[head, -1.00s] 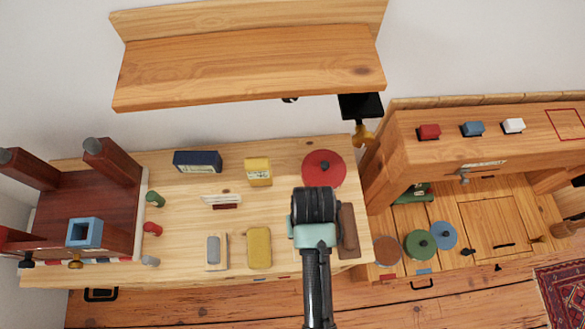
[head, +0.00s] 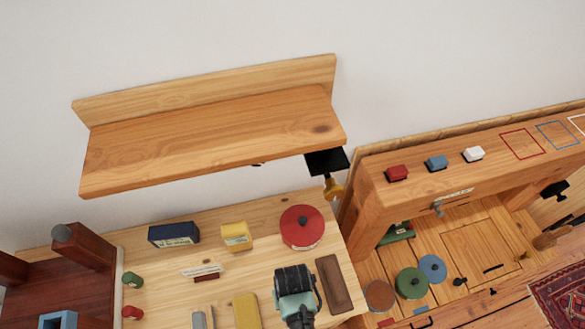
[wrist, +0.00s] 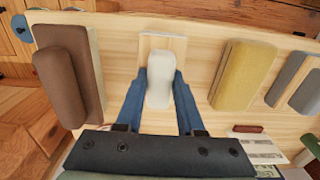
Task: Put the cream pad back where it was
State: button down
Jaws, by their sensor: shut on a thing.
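The cream pad (wrist: 160,82) is a small pale rounded block in the wrist view. My gripper (wrist: 160,75) has its two blue fingers on either side of the pad and is shut on it. A pale wooden rectangle (wrist: 162,40) with a light edge shows directly behind the pad; I cannot tell if the pad touches it. In the head view my gripper's dark wrist (head: 295,280) is over the table and hides the pad. The brown pad (wrist: 56,85) is left of my gripper in the wrist view, and the yellow pad (wrist: 240,75) is right.
The wooden table (head: 250,275) also holds a red round lid (head: 302,227), a yellow box (head: 236,236), a navy box (head: 173,234) and a grey pad (wrist: 290,78). A wooden shelf (head: 215,140) hangs above. A timber bench (head: 370,200) stands to the right.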

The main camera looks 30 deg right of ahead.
jog(key=shift+f, duration=0.15)
jog(key=c, duration=0.5)
grip_release()
notch_tip(320, 180, up, 12)
jog(key=shift+r, duration=0.2)
dwell(0.5)
